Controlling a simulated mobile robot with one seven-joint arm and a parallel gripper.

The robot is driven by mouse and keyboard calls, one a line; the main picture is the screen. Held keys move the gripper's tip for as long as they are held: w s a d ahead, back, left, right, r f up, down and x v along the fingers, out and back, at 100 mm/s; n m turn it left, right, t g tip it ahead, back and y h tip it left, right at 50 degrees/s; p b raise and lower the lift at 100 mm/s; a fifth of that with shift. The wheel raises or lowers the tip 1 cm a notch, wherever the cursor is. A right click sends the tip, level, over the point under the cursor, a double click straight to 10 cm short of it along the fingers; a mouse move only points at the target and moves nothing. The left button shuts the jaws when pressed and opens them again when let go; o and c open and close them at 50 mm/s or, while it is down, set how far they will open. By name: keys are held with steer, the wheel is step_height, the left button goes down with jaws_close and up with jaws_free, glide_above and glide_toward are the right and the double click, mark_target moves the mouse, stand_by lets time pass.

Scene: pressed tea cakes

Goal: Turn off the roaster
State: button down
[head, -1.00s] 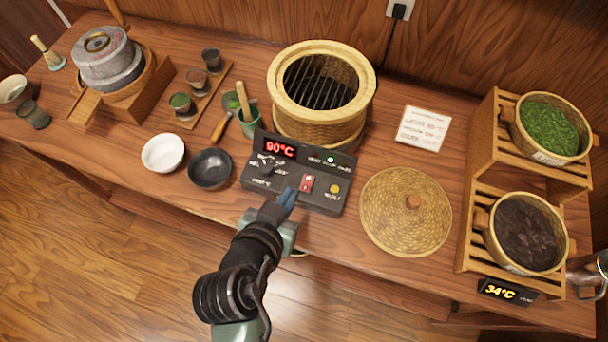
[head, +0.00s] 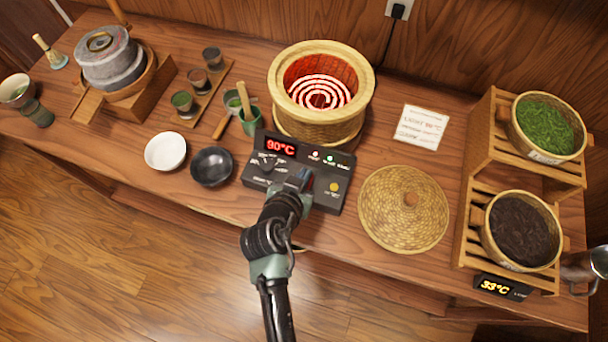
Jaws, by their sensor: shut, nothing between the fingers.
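The roaster (head: 281,126) is a round woven basket with a wide pale rim, standing at the back middle of the table. A coil (head: 320,92) inside it glows bright red-orange. Its dark control box (head: 254,175) stands in front, with a red 90°C display (head: 281,147), a dark knob, small lamps and a yellow button (head: 334,187). The red rocker switch there is hidden by the gripper. I cannot tell whether the fingertips touch it.
A woven lid (head: 404,210) lies right of the control box. A white bowl (head: 165,151) and a black bowl (head: 211,167) stand to its left. A wooden rack (head: 466,190) with two baskets is at the right, with a display reading 33°C (head: 495,286).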

steer(key=shift+w+f, duration=0.1)
steer(key=shift+f, duration=0.85)
steer(key=shift+f, duration=0.1)
steer(key=shift+w+f+b, duration=0.1)
steer(key=shift+f+b, duration=0.2)
steer(key=shift+b, duration=0.3)
steer(key=shift+r, duration=0.15)
steer(key=shift+w+d, duration=0.1)
steer(key=shift+w, duration=0.05)
steer(key=shift+w+d+r, duration=0.2)
steer(key=shift+w, duration=0.4)
